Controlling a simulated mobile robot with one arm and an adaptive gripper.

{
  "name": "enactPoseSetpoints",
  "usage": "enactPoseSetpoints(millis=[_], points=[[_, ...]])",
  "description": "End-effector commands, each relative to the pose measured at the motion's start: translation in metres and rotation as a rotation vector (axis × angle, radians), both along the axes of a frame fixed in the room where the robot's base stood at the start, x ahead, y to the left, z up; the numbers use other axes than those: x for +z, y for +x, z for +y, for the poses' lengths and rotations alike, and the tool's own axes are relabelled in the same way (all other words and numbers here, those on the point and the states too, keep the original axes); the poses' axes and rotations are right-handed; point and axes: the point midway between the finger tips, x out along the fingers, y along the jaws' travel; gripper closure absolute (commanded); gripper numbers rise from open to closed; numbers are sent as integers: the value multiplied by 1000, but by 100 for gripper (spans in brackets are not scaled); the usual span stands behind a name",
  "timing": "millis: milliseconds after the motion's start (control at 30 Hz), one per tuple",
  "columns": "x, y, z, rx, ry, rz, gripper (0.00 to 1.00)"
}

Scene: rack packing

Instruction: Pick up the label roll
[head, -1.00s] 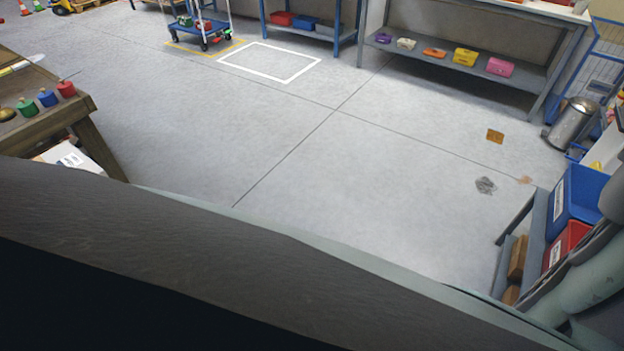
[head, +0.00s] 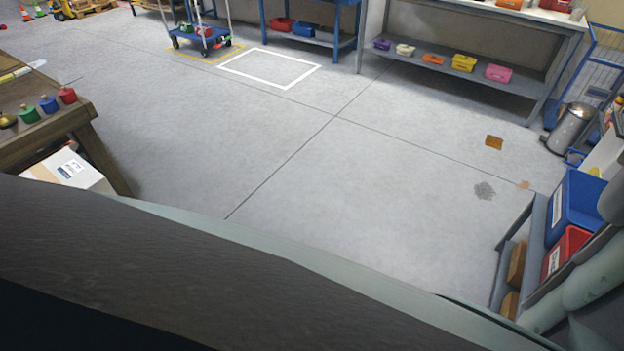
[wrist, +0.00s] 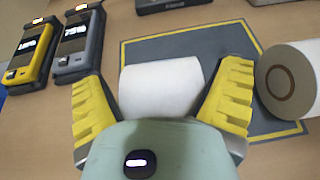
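In the wrist view, a white label roll (wrist: 161,88) lies on its side between the two yellow fingers of my gripper (wrist: 163,80). The fingers are spread, with a narrow gap showing on each side of the roll near the tips. The lower part of the roll is hidden behind my gripper's body. A second white roll (wrist: 290,82) with a brown core ring lies just right of the right finger. My gripper and the rolls do not show in the head view.
A dark mat with a yellow border (wrist: 150,46) lies on the wooden table. A yellow handheld device (wrist: 33,55) and a grey one (wrist: 80,45) stand at the left.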

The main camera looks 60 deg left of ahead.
Motion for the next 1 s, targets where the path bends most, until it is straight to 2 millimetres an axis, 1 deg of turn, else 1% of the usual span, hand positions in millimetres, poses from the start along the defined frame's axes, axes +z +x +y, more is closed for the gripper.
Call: enactPoseSetpoints(millis=[33, 67, 500, 867, 1000], points=[[0, 0, 0, -1, 0, 0, 17], [0, 0, 0, -1, 0, 0, 20], [0, 0, 0, -1, 1, 1, 65], [1, 0, 0, -1, -1, 1, 65], [5, 0, 0, 1, -2, -1, 66]])
